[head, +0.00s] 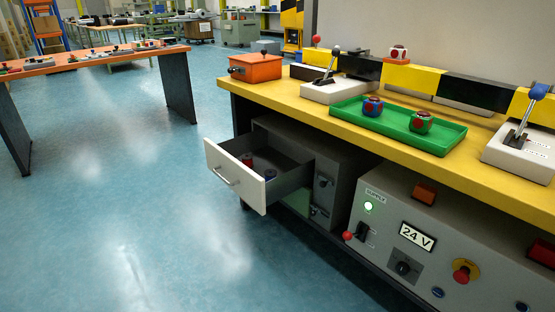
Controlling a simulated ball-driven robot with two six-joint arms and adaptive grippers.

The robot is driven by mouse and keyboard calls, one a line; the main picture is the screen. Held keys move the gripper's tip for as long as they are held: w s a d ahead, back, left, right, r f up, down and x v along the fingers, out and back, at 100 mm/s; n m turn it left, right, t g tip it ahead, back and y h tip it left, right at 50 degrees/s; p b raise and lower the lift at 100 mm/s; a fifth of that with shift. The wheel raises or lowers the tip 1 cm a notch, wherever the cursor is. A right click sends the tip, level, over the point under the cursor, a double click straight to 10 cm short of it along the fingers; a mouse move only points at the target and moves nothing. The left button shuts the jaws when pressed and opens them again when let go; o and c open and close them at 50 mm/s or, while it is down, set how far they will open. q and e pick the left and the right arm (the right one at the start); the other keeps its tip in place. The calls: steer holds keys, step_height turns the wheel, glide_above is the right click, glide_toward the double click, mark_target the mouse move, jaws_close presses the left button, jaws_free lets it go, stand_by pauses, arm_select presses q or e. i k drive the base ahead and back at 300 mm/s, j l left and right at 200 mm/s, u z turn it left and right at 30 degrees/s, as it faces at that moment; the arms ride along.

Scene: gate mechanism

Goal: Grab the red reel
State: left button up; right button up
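A small red reel (247,159) stands inside the open drawer, towards its far left part. A second small reel, with a blue top (270,174), stands nearer the drawer's front. The drawer (235,176) has a white front with a handle and is pulled out from a dark grey cabinet under the yellow bench. The drawer walls partly hide both reels. Neither of my grippers shows in the head view.
A green tray (355,129) on the yellow bench (300,98) holds a blue-and-red and a green-and-red piece. Lever boxes, an orange box (255,68) and a grey 24 V supply unit (385,250) stand nearby. The blue floor (130,200) left of the drawer is clear.

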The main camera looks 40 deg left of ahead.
mark_target(246, 158)
steer(key=u, duration=1.55)
steer(key=i+j+z, duration=0.1)
steer(key=i+j, duration=1.05)
steer(key=j, duration=0.1)
